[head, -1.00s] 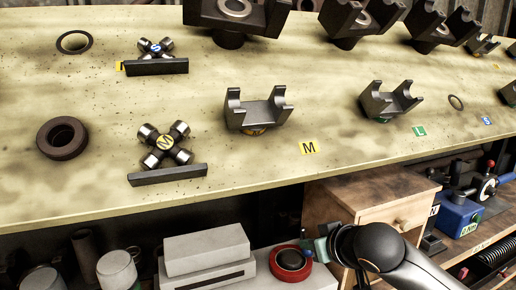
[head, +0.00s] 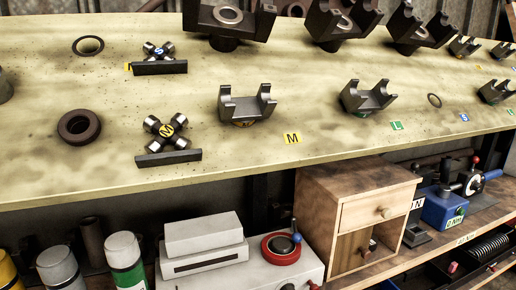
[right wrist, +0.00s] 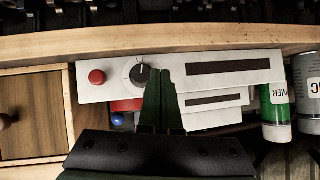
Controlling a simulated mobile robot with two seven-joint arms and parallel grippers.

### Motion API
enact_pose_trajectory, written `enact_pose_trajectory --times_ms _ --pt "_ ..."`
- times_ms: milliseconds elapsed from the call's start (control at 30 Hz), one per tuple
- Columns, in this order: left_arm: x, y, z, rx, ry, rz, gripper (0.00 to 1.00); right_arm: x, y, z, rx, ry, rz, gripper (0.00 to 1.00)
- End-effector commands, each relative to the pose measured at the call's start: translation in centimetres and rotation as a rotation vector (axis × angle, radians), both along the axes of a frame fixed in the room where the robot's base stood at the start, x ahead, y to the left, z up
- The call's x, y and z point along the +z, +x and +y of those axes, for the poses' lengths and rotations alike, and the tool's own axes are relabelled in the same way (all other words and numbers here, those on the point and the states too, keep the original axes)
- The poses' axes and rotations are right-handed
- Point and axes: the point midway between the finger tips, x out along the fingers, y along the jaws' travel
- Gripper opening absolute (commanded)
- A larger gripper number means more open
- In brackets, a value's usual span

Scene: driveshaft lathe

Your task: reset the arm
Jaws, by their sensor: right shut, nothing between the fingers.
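My right gripper (right wrist: 162,98) shows in the right wrist view with its two fingers together and nothing between them. It is in front of a light grey box with a dial (right wrist: 205,78). Neither gripper shows in the head view now. My left gripper is in no view.
The pale workbench (head: 230,160) holds a cross joint marked M (head: 166,130), one marked S (head: 158,52), several dark yokes (head: 246,104) and a black ring (head: 79,127). Below are a wooden cabinet (head: 375,200), the grey box (head: 205,255) and spray cans (head: 124,258).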

Motion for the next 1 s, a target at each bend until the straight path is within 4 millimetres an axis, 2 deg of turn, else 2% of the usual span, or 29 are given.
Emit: enact_pose_trajectory --times_ms 33,267,400,500,600,733,833,1000 --pt "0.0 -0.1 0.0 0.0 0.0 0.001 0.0 -2.2 -1.3 -0.1 -0.012 0.016 0.015 0.0" --pt "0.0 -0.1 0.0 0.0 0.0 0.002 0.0 -9.8 -6.8 -2.1 -0.083 0.02 0.028 0.0" --pt "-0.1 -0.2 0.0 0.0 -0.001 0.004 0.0 -14.3 -11.5 -4.2 -0.134 -0.02 0.047 0.0" --pt "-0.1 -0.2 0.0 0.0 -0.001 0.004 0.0 -16.9 -15.1 -5.7 -0.164 -0.064 0.063 0.0" --pt "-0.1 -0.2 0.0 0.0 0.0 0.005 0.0 -18.7 -18.2 -7.1 -0.185 -0.107 0.077 0.0" --pt "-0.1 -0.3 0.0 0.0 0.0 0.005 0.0 -20.0 -20.9 -8.3 -0.198 -0.149 0.087 0.0" --pt "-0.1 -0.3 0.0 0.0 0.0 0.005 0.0 -20.4 -21.8 -8.7 -0.199 -0.164 0.089 0.0" --pt "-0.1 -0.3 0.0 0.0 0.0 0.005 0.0 -20.4 -21.9 -8.7 -0.2 -0.167 0.089 0.0"
